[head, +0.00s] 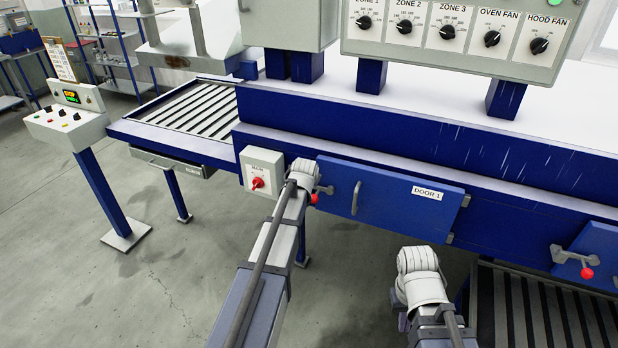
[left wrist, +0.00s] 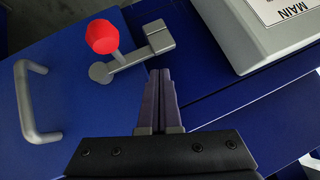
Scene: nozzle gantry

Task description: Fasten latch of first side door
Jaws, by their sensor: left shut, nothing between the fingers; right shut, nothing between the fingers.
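The blue door (head: 400,197), labelled DOOR 1, looks flush with the oven side. It has a grey bar handle (head: 356,198). Its latch has a red knob (head: 314,198), which also shows in the left wrist view (left wrist: 102,36). There, a grey lever (left wrist: 128,60) runs from a round pivot on the door to a grey block (left wrist: 158,37) past the door edge. My left gripper (left wrist: 160,72) is shut and empty, its tips close to the lever; contact cannot be told. The head view hides its fingers behind my wrist. My right gripper (head: 402,320) is shut, mostly hidden, low and right.
A grey MAIN switch box (head: 262,172) with a red knob sits just left of the latch and shows in the left wrist view (left wrist: 265,40). Another red-knobbed latch (head: 587,272) is at far right. Open floor (head: 150,260) lies to the left.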

